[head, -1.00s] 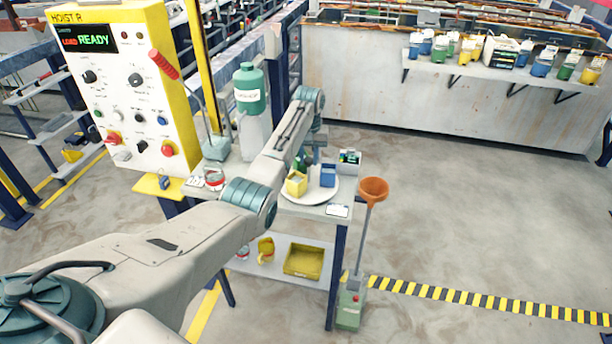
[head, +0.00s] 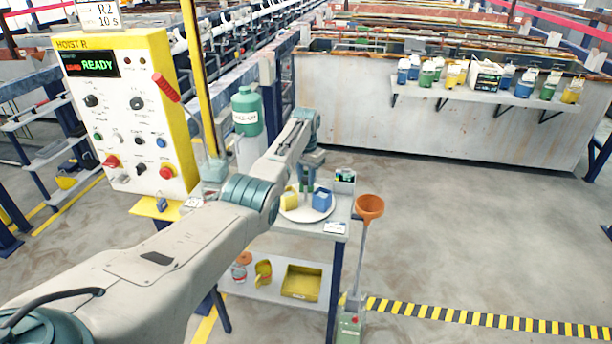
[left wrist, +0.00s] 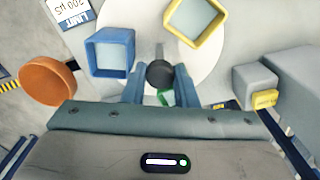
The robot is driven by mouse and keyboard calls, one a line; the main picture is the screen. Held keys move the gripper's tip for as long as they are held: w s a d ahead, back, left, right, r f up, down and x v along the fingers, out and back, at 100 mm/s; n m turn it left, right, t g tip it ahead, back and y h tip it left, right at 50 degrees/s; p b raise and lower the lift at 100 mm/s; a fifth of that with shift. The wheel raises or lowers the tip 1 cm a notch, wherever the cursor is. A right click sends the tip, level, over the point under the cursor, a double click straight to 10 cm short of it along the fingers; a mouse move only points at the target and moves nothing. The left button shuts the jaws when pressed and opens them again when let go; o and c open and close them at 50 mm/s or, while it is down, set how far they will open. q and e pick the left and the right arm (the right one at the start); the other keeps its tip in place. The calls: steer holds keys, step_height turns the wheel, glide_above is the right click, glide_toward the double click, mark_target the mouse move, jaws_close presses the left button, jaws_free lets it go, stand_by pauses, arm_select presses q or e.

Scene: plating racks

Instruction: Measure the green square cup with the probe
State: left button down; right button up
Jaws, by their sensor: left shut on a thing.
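My left gripper (left wrist: 158,85) is shut on a dark round-topped probe (left wrist: 160,73); in the head view the probe (head: 307,178) hangs upright above the round white plate (head: 298,215). A bit of green (left wrist: 165,98), likely the green square cup, shows between my fingers in the left wrist view; the rest is hidden. I cannot tell whether the probe tip is inside it. A yellow square cup (head: 289,200) and a blue square cup (head: 322,201) stand on the plate, to the left and right of the probe. My right gripper is not in view.
A small meter (head: 345,177) and a white card (head: 336,228) lie on the cart top by the plate. A green bottle (head: 246,112) stands behind. The lower shelf holds a yellow tray (head: 301,282).

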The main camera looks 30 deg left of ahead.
arm_select(q)
steer(key=shift+m, duration=0.9)
steer(key=c, duration=1.1)
jaws_free()
steer(key=shift+c, duration=0.2)
steer(key=shift+r, duration=0.1)
step_height(320, 180, up, 11)
steer(key=b, duration=0.2)
steer(key=shift+f, duration=0.2)
